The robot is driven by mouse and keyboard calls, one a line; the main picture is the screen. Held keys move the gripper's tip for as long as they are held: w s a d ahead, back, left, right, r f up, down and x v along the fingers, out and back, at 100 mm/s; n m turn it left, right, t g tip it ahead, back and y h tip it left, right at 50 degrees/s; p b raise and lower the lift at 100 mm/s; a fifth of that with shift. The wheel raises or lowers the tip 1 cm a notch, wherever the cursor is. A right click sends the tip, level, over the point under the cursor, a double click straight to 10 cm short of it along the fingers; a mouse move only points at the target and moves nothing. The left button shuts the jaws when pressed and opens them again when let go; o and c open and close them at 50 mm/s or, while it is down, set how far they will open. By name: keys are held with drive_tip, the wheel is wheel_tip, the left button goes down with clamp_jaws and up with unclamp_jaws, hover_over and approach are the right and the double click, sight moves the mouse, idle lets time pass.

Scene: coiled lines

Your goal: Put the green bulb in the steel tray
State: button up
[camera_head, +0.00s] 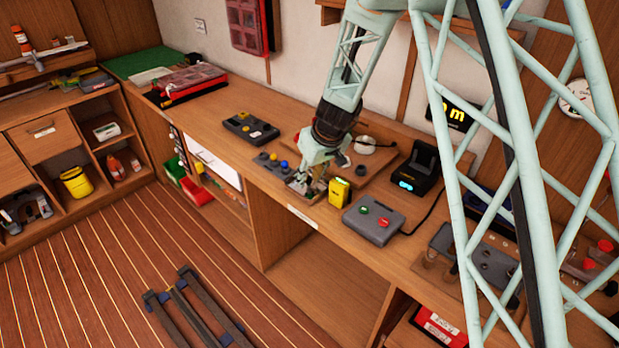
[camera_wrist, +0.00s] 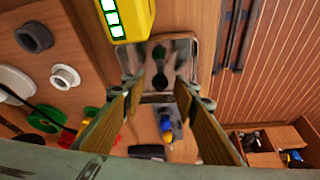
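A green round piece (camera_head: 364,210) sits beside a red one on a grey box (camera_head: 372,232) right of the tray. Another green round thing (camera_wrist: 45,120) lies left of my fingers in the wrist view.
A yellow device (camera_head: 339,192) stands close to the tray's right. A grey block (camera_head: 265,160) with blue and yellow bulbs is left of it. A black device (camera_head: 418,170) with a blue light and a white round thing (camera_head: 365,145) stand behind. The counter's front edge is near.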

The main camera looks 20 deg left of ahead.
drive_tip(key=shift+r, duration=0.2)
idle(0.3)
drive_tip(key=shift+r+p, duration=0.25)
drive_tip(key=shift+p, duration=0.05)
drive_tip(key=p+v, duration=0.1)
drive_tip(key=v, duration=1)
drive_tip(key=shift+r, duration=0.2)
idle(0.6)
